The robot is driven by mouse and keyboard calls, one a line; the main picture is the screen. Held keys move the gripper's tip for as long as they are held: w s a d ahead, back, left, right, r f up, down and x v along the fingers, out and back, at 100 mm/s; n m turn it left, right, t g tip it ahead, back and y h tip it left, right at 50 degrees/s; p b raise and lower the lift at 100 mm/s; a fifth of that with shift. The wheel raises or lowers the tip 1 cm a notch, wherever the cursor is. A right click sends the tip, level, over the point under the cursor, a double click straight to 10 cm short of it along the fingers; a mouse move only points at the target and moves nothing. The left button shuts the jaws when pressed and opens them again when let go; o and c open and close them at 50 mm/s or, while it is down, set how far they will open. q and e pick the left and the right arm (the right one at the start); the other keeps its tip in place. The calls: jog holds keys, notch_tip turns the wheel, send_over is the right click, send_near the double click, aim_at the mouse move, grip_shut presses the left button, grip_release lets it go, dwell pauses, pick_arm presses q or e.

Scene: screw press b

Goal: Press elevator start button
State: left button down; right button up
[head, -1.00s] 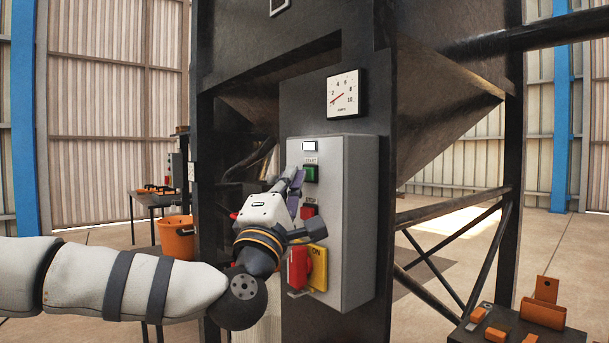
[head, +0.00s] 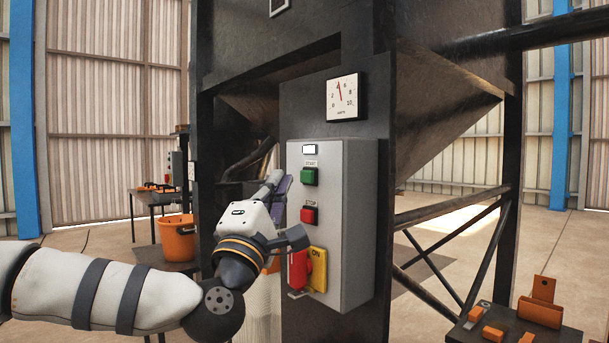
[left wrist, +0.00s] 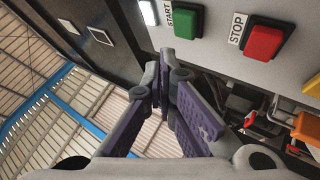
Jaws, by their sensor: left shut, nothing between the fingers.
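The green START button (head: 309,176) is on the front of a grey control box (head: 345,230) fixed to a dark steel frame. It also shows in the left wrist view (left wrist: 186,20). The red STOP button (head: 308,214) is below it. My left gripper (head: 283,180) is shut and empty, just left of the box's front and apart from the START button. In the left wrist view its purple-padded fingers (left wrist: 166,58) point toward the box, with the tips near the START button's lower edge in the picture. My right gripper is not in view.
A red and yellow ON switch (head: 317,268) sticks out low on the box. A white indicator (head: 308,149) is lit above START, and a dial gauge (head: 342,97) is higher up. An orange bucket (head: 176,240) stands at left; orange parts (head: 540,312) lie at lower right.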

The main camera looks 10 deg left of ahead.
pick_arm(q)
jog(key=s+a, duration=0.1)
jog(key=s+a+p, duration=0.1)
jog(key=s, duration=0.1)
jog(key=shift+a+r, duration=0.1)
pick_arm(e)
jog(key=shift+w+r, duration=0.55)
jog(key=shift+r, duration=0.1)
